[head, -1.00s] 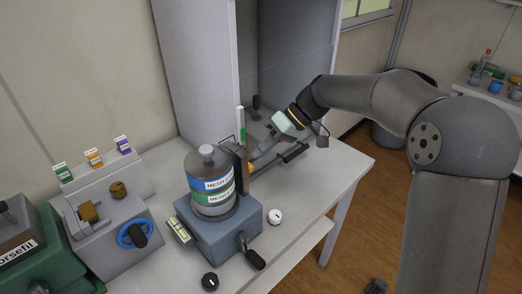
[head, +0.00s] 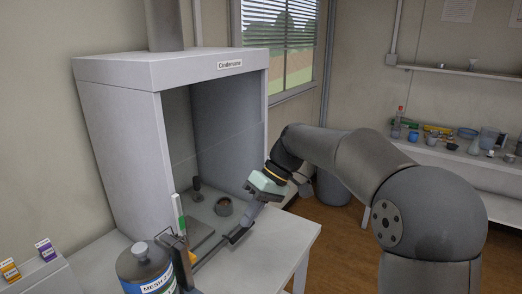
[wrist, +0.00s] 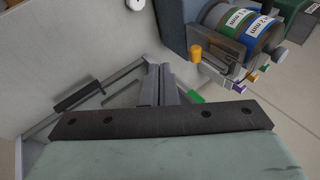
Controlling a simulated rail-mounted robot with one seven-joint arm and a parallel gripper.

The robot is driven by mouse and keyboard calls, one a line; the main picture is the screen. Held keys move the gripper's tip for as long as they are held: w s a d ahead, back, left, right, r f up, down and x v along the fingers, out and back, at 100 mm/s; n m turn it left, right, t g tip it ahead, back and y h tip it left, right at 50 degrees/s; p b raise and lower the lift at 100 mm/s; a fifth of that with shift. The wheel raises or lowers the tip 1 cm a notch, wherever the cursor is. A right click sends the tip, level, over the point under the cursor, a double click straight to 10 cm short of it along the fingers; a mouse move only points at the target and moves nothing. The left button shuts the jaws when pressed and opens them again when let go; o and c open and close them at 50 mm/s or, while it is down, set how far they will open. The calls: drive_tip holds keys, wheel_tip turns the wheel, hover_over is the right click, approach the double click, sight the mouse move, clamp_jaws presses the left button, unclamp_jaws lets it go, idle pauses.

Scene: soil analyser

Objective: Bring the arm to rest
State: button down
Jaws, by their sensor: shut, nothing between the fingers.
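My gripper (head: 246,221) is on the arm's pale green wrist, pointing down in front of the open hood. In the wrist view its two grey fingers (wrist: 160,84) are together with nothing between them. It is over the table near a dark bar (head: 238,235) that reaches out from the canister machine; I cannot tell whether they touch. My arm is bent, coming in from the right.
A labelled canister (head: 143,266) stands at the front left. A shelf bench (head: 428,161) with labware is at the right.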

drive_tip(key=s+d+f+m+t+h, duration=0.2)
drive_tip(key=s+d+f, duration=0.4)
drive_tip(key=s+d, duration=0.3)
drive_tip(key=s+d+f+m+t+h, duration=0.2)
drive_tip(key=s+d+f+m+h, duration=0.2)
drive_tip(key=s+d, duration=0.6)
drive_tip(key=s+f+m, duration=0.2)
drive_tip(key=s+m, duration=0.1)
drive_tip(key=s, duration=0.2)
drive_tip(key=shift+d, duration=0.15)
